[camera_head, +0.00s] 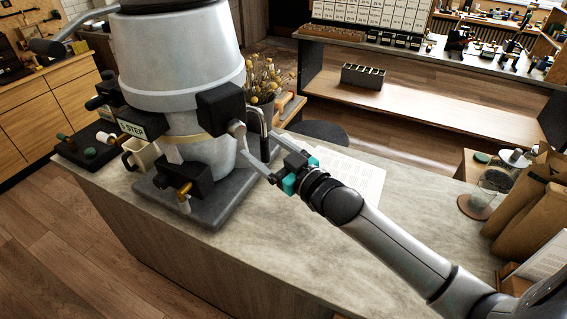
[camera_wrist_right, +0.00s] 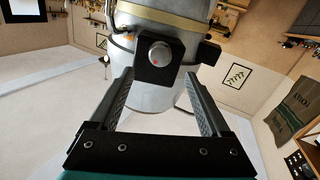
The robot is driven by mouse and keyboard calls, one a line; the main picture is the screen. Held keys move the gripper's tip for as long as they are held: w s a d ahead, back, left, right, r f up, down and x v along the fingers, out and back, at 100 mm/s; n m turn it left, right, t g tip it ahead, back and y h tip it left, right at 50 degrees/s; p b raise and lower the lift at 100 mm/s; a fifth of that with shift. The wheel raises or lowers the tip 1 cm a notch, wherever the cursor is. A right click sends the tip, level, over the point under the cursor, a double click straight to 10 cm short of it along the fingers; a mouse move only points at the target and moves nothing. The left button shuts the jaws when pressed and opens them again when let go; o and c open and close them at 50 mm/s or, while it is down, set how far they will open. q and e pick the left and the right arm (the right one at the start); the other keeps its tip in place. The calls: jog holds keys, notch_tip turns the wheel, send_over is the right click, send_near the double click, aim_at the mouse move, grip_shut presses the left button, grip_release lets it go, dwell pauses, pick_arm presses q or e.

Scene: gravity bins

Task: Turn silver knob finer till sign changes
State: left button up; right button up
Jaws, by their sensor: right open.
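The silver knob (camera_wrist_right: 159,54) is a round cap with a small red dot, set on a black block (camera_wrist_right: 170,66) on the machine's side. A small sign (camera_head: 131,129) on the machine's left reads "1 STEP". My right gripper (camera_head: 253,130) is open beside the machine's right side. In the right wrist view its fingers (camera_wrist_right: 158,76) are spread, with the knob between and slightly above their tips; I cannot tell whether they touch it. My left gripper is not in view.
The large grey-white machine (camera_head: 180,70) stands on a dark base (camera_head: 225,200) on the stone counter (camera_head: 290,240). A beige mug (camera_head: 141,154) sits at its left front. Dried flowers (camera_head: 265,78) stand behind my gripper. A printed sheet (camera_head: 355,175) lies to the right. The counter's front is clear.

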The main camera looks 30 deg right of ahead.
jog(key=v, duration=0.6)
jog(key=shift+b, duration=0.3)
jog(key=shift+r, duration=0.1)
